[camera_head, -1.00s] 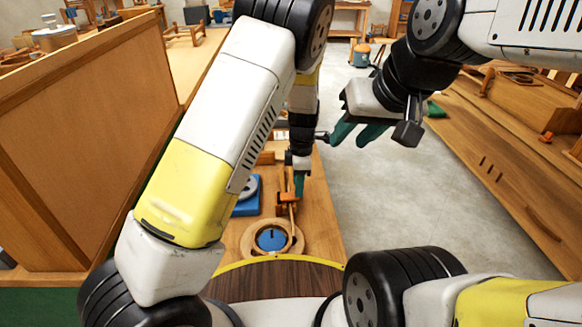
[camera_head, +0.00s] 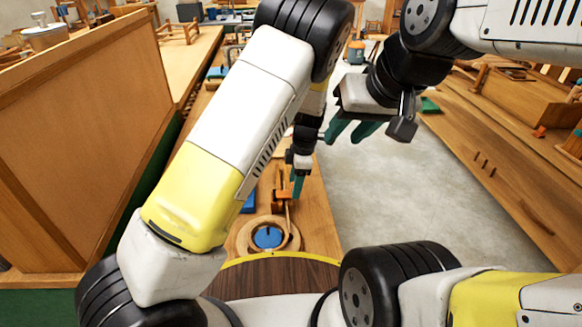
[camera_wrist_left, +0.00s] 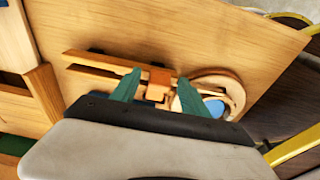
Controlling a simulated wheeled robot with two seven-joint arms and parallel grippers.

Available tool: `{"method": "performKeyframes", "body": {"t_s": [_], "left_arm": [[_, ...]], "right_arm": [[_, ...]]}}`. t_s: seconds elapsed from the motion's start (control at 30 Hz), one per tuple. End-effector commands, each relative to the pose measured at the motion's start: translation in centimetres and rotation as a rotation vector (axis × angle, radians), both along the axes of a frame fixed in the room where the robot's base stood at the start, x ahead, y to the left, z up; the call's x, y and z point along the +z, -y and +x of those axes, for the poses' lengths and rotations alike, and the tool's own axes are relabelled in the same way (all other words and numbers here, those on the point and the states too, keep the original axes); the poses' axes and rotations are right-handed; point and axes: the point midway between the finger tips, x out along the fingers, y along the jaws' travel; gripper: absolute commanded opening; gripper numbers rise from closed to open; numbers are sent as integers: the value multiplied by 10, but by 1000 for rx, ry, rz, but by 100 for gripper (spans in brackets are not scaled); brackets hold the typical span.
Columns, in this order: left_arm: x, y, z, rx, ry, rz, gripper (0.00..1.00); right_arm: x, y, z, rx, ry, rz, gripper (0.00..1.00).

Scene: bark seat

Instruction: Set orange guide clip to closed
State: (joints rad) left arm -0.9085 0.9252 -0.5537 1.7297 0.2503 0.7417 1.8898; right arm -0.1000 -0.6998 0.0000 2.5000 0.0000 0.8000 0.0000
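The orange guide clip (camera_head: 279,188) sits on the wooden bench top, just behind a round wooden ring with a blue disc. In the left wrist view its orange block (camera_wrist_left: 160,79) shows beside a long wooden strip. My left gripper (camera_head: 298,184) is low at the clip. In the left wrist view the green fingers of my left gripper (camera_wrist_left: 159,86) are apart, one on each side of the orange block, with visible gaps. Whether the clip is open or closed is unclear. My right gripper (camera_head: 348,133) hangs open and empty over the floor, away from the bench.
The wooden ring (camera_head: 245,236) around a blue disc (camera_head: 268,237) lies near the bench's front end. A blue object (camera_head: 249,203) is partly hidden behind my left arm. A tall wooden panel (camera_head: 85,150) stands at left. Grey floor (camera_head: 390,200) is clear to the right.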

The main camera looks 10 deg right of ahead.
Motion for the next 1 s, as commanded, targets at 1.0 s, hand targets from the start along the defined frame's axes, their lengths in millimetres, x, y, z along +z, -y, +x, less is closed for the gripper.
{"method": "performKeyframes", "body": {"t_s": [1.0], "left_arm": [[77, 12, 0, 0, 0, 0, 53]], "right_arm": [[0, 0, 0, 0, 0, 0, 36]]}}
